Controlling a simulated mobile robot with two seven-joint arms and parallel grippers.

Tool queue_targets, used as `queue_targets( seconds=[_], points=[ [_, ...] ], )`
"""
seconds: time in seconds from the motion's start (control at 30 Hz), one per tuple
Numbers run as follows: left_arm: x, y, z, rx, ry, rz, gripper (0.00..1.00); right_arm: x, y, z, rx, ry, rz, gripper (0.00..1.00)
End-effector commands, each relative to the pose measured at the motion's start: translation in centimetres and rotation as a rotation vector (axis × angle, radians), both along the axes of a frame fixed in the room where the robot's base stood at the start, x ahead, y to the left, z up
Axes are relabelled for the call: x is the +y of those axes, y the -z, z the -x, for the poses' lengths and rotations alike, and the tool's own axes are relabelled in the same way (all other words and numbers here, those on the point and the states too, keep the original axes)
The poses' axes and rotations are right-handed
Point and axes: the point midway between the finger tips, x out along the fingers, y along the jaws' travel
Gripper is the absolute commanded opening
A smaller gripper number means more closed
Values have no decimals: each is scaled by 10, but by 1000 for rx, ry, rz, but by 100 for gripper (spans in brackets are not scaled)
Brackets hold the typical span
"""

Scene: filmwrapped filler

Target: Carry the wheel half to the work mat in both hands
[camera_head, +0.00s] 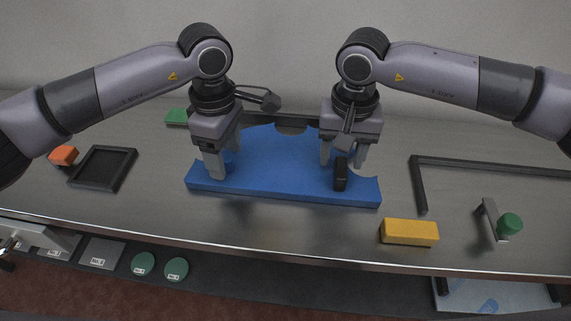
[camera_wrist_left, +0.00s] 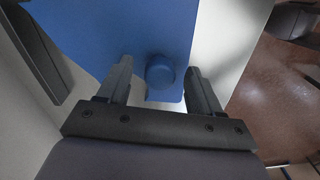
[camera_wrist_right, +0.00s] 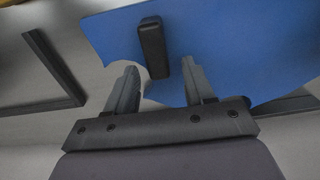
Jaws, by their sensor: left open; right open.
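The wheel half, which I take to be the big flat blue plate with scalloped cut-outs (camera_head: 280,165), lies on the steel table between my arms. A round blue knob (camera_wrist_left: 160,72) stands near its left end and an upright black block-like handle (camera_head: 340,177) near its right end. My left gripper (camera_head: 224,166) is open, its fingers on either side of the knob. My right gripper (camera_head: 343,160) is open at the black handle; in the right wrist view the handle (camera_wrist_right: 153,48) shows between and just beyond the fingertips. I cannot tell which thing is the work mat.
A black L-shaped strip (camera_head: 418,185) lies at right, near a yellow block (camera_head: 409,232) and a bracket with a green knob (camera_head: 509,224). A black tray (camera_head: 103,167) and orange block (camera_head: 63,155) are at left. A lower shelf holds green discs (camera_head: 143,264).

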Motion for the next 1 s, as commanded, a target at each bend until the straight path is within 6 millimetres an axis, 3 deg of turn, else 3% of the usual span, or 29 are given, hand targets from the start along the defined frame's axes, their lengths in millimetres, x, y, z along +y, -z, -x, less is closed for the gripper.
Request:
queue_targets(
  seconds=[0.13,0.43,0.47,0.6,0.63,1.0],
  points=[
    [1,10,0,1,-1,-1,65,0,10,0,1,-1,1,53],
    [1,12,0,-1,-1,-1,65,0,12,0,-1,-1,0,53],
    [1,12,0,0,-1,-1,58,0,12,0,0,-1,0,47],
    [0,12,0,0,-1,0,13,0,12,0,0,0,0,1],
    [0,12,0,0,-1,0,3,0,12,0,0,0,0,0],
    [0,11,0,0,-1,0,0,0,11,0,-1,0,0,0]
  ],
)
